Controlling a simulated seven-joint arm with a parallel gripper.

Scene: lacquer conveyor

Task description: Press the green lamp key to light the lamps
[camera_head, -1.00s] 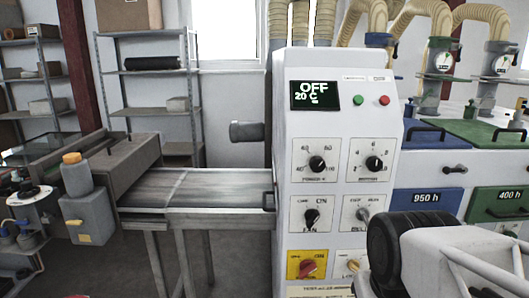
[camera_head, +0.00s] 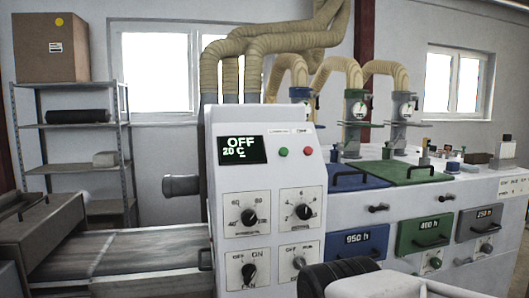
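The green lamp key (camera_head: 283,152) is a small round green button on the upper front of the white control cabinet (camera_head: 222,190). It sits between the dark display (camera_head: 242,150), which reads OFF and 20 C, and a red button (camera_head: 308,151). A dark and white part of my arm shows at the bottom centre, below the cabinet's knobs and apart from the green key. My gripper's fingers are not visible in this view.
Knobs (camera_head: 249,217) fill the panel below the display. A conveyor belt (camera_head: 125,252) runs to the left. Drawers marked 950 h (camera_head: 359,239), 400 h (camera_head: 424,231) and 250 h stand to the right. Ribbed hoses (camera_head: 290,45) rise behind. The space before the upper panel is clear.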

